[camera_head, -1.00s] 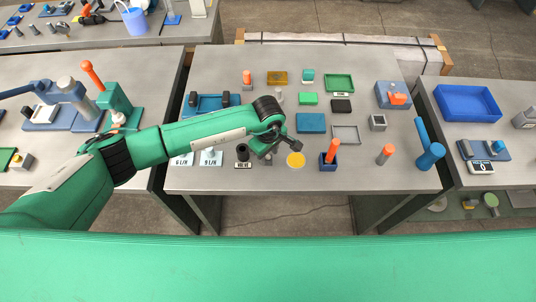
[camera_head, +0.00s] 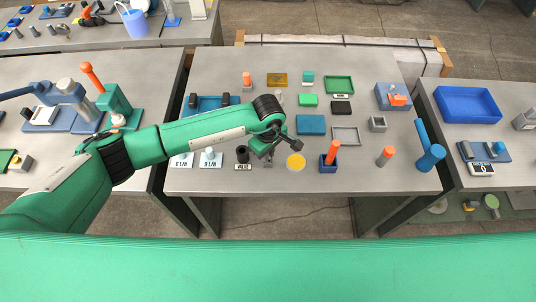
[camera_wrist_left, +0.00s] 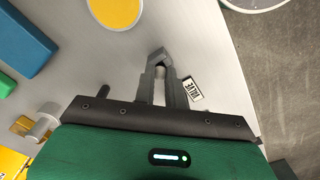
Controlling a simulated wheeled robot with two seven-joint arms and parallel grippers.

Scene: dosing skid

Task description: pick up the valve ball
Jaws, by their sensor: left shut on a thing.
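My left gripper (camera_head: 268,157) is over the near part of the middle table, just right of a dark upright cylinder (camera_head: 242,153) and its VALVE label (camera_head: 243,167). In the left wrist view the two grey fingers of my left gripper (camera_wrist_left: 162,75) are close together, shut on a small pale grey thing (camera_wrist_left: 160,72), apparently the valve ball. The fingers cover most of it, so its shape is not clear. The VALVE label also shows in the left wrist view (camera_wrist_left: 193,89), right of the fingers. My right gripper is in neither view.
A yellow disc (camera_head: 296,162) lies right of the gripper. Blue (camera_head: 311,124) and green (camera_head: 308,100) blocks lie farther back. Two white labelled stands (camera_head: 210,158) are to the left.

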